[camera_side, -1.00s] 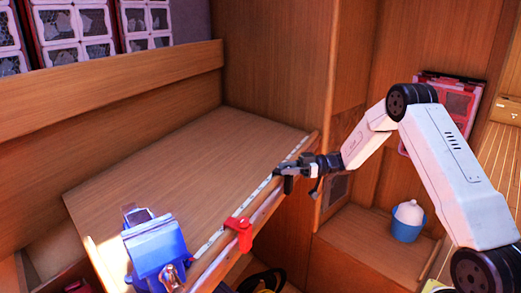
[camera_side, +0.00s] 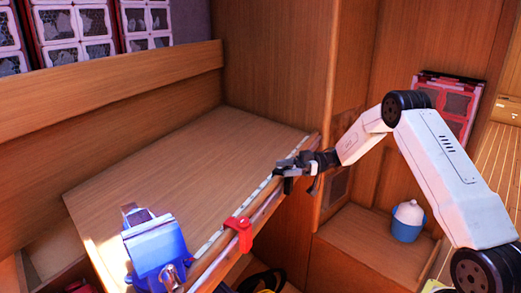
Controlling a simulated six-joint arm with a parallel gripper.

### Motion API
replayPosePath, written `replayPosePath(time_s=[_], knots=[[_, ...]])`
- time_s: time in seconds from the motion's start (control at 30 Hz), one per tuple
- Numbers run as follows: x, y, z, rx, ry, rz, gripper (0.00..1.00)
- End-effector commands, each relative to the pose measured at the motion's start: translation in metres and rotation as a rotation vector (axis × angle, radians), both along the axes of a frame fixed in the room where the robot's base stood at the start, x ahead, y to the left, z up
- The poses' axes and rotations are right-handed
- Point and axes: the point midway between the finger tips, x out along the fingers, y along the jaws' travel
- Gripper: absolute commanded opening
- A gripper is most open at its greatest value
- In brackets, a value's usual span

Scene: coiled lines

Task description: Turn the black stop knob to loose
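My gripper (camera_side: 284,176) is at the right end of the wooden bench, over the pale strip (camera_side: 250,203) along its front edge. Its dark fingers point left and down. I cannot tell whether they are open or shut, or whether they touch anything. I cannot make out the black stop knob; the dark gripper covers that part of the edge. A red piece (camera_side: 240,230) sits on the same edge, to the left of and nearer than the gripper.
A blue vise (camera_side: 155,248) stands at the bench's near left corner. The wooden bench top (camera_side: 190,160) is otherwise clear. A blue and white pot (camera_side: 408,220) stands on a low wooden ledge at right. Dark coiled line (camera_side: 262,281) lies below the bench.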

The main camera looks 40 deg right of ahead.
Motion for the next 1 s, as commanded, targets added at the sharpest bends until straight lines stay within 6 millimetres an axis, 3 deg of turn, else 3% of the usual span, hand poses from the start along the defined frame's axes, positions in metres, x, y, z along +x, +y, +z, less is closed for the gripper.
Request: replayPosePath(time_s=[0.47, 1.0], knots=[[-0.004, -0.009, -0.001, 0.001, 0.002, -0.002, 0.72], [-0.032, -0.064, -0.001, 0.0, 0.001, -0.002, 0.72]])
